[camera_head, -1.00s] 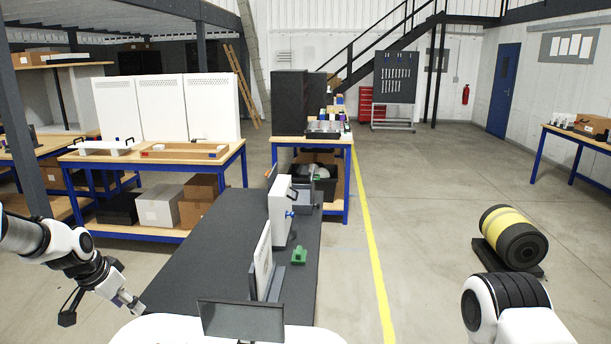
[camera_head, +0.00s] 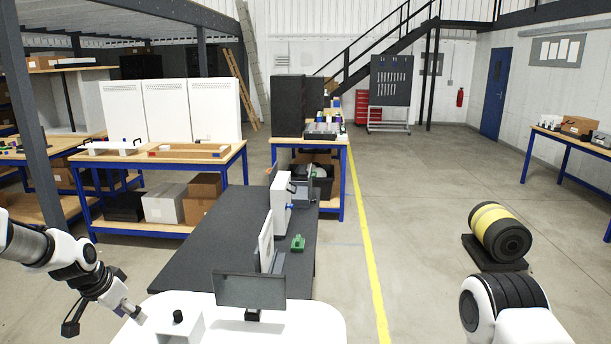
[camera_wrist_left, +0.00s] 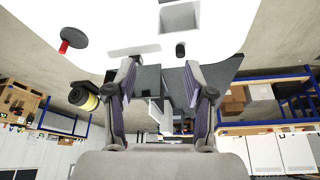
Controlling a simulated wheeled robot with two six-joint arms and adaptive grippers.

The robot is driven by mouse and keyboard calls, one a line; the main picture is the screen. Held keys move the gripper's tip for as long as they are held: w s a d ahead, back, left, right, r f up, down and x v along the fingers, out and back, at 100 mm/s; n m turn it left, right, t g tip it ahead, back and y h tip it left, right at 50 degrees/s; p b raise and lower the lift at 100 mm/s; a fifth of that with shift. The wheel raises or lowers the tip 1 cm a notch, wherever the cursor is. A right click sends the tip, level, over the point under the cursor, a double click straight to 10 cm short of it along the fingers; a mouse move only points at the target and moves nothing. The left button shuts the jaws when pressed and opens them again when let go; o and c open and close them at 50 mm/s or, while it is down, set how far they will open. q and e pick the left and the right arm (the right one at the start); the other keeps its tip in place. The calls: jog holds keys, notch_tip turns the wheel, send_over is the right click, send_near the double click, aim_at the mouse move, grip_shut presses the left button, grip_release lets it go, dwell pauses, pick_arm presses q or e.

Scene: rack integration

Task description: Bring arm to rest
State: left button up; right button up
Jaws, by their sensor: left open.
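My left arm comes in from the left in the head view, and its gripper (camera_head: 134,312) hangs beside the near left corner of the dark table (camera_head: 215,243), over my white base. In the left wrist view the two fingers of my left gripper (camera_wrist_left: 160,85) are spread apart with nothing between them. My right arm shows at the lower right of the head view as a white and black link, and its gripper is out of the frame.
White panels and a green part (camera_head: 298,243) stand on the dark table. A workbench (camera_head: 240,150) with white cabinets (camera_head: 165,110) is behind on the left. The floor between is clear.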

pick_arm(q)
jog(key=s+d+f+n+g, duration=0.1)
jog(key=s+d+f, duration=0.5)
jog(key=f, duration=0.4)
jog(key=s+d+f+n+g, duration=0.1)
jog(key=s+d+f, duration=0.3)
jog(key=s+f, duration=0.55)
jog(key=s+d+f+n+g+y, duration=0.1)
jog(key=s+d+f, duration=0.15)
jog(key=s, duration=0.85)
jog(key=s+d+f+n+g, duration=0.15)
jog(key=s+f, duration=0.25)
jog(key=s, duration=0.6)
notch_tip(320, 180, down, 10)
jog(key=b, duration=1)
jog(key=shift+s+f+y, duration=0.25)
jog(key=shift+y, duration=0.05)
pick_arm(e)
notch_tip(320, 180, down, 11)
jog(key=shift+w+r, duration=0.2)
jog(key=shift+w, duration=0.15)
pick_arm(q)
jog(key=shift+w+d, duration=0.1)
jog(key=shift+w, duration=0.05)
pick_arm(e)
jog(key=shift+w, duration=0.1)
